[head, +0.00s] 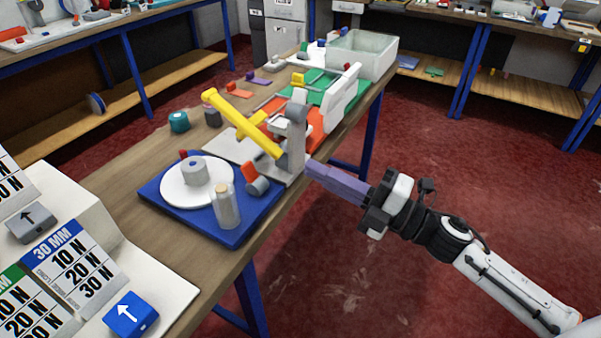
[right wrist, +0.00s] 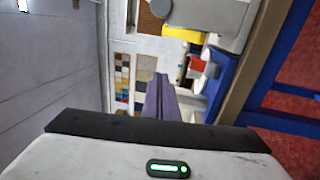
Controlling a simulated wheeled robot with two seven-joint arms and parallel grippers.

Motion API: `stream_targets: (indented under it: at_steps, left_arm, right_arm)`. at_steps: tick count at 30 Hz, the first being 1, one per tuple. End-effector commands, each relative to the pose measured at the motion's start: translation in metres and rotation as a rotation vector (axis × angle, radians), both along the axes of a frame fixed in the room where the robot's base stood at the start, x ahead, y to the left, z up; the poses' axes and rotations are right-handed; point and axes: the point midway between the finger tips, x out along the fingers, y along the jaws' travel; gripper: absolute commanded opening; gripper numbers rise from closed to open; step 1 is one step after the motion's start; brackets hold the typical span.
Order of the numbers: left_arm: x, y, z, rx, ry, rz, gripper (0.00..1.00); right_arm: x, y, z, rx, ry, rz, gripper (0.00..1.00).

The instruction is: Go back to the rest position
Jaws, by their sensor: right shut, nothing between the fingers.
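My right gripper (head: 313,170) reaches in from the right in the head view. Its purple-grey fingers are shut with nothing between them. The fingertips are at the near right edge of the workbench, beside the grey upright of a press (head: 291,135) with a yellow lever (head: 235,118). I cannot tell whether they touch it. In the right wrist view, the closed fingers (right wrist: 161,90) point away from the camera, with yellow and grey parts of the bench equipment at upper right. My left gripper is not in view.
A blue board (head: 230,233) holds a white disc (head: 174,192) and a bottle (head: 226,207). An orange and green fixture and a pale bin (head: 363,55) stand further back. A force-label panel (head: 75,265) is at lower left. Red floor (head: 480,180) right of the bench is clear.

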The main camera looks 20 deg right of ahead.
Motion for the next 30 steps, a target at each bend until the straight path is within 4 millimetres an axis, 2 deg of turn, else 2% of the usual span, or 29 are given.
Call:
stream_targets:
  at_steps: [4, 19, 22, 23, 26, 29, 30]
  left_arm:
    - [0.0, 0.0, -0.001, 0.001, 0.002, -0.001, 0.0]
    - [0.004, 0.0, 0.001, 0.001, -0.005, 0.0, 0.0]
    - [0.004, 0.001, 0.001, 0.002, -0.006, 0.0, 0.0]
    - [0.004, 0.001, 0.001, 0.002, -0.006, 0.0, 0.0]
    - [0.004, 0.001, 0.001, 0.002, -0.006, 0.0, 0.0]
    - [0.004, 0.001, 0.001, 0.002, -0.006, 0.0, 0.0]
    - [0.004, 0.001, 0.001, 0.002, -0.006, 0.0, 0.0]
  right_arm:
    - [-0.007, -0.005, 0.004, -0.002, 0.0, 0.001, 0.0]
    - [-0.007, -0.006, 0.005, -0.001, -0.001, 0.0, 0.0]
    - [-0.007, -0.007, -0.002, 0.029, 0.028, -0.016, 0.0]
    - [-0.007, -0.008, -0.008, 0.058, 0.055, -0.032, 0.0]
    - [-0.008, -0.017, -0.047, 0.22, 0.217, -0.128, 0.0]
    - [-0.021, -0.025, -0.11, 0.445, 0.461, -0.271, 0.0]
    - [-0.031, -0.027, -0.139, 0.536, 0.566, -0.332, 0.0]
